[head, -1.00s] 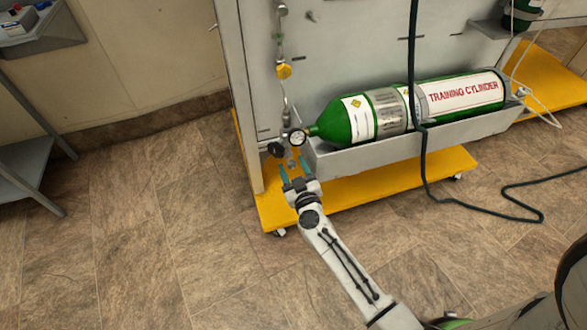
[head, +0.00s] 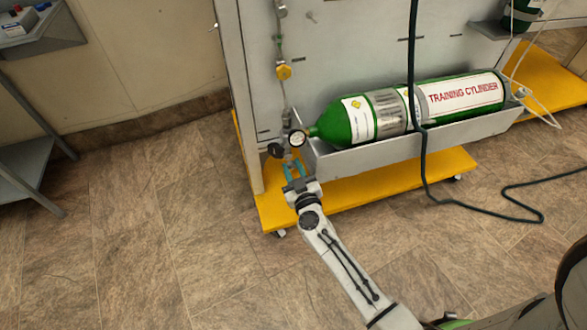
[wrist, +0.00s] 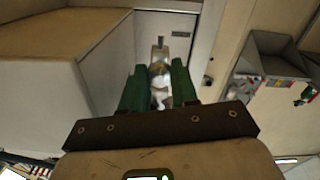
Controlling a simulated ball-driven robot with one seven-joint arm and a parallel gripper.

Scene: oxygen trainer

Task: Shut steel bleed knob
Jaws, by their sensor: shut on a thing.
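The steel bleed knob (wrist: 160,84) shows as a pale, shiny piece between my two green fingers in the wrist view. My gripper (head: 293,165) is shut on it, just below the pressure gauge (head: 298,138) at the cylinder's neck end. In the head view the fingertips mostly hide the knob. In the wrist view my gripper (wrist: 158,88) has one finger on each side of the knob. How far the knob is turned cannot be told.
A green training cylinder (head: 362,121) lies in a grey trough (head: 375,151) to the right. A black knob (head: 276,150) sits close left of the gauge. A yellow base (head: 390,185) lies below, and a dark hose (head: 423,170) hangs in front. Floor at left is clear.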

